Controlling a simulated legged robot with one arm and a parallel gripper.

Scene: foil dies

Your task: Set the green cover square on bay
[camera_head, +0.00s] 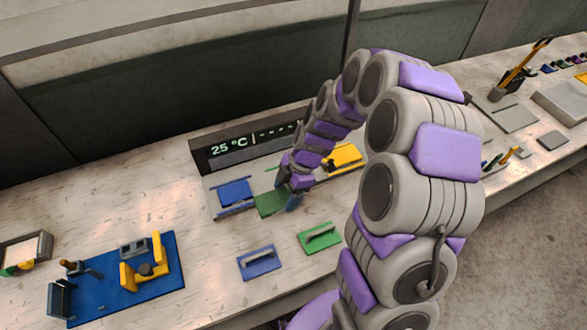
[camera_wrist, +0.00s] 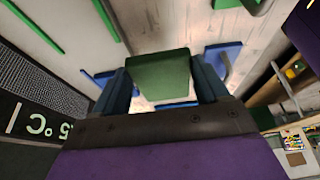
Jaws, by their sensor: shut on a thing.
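My gripper (camera_wrist: 162,88) is shut on a flat green plate (camera_wrist: 158,72), gripped at its two sides by the dark blue fingers. In the head view my gripper (camera_head: 292,196) is low over the front of the bay unit, and a green plate (camera_head: 271,204) shows just left of it. Green rails (camera_wrist: 38,28) of a bay show at the upper left of the wrist view. My arm hides part of that bay in the head view.
The bay unit has a dark display panel (camera_head: 240,147) behind it, a blue pad (camera_head: 235,192) at left and a yellow piece (camera_head: 344,156) at right. A blue handled plate (camera_head: 260,262) lies in front. A blue board with a yellow fixture (camera_head: 145,268) stands left.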

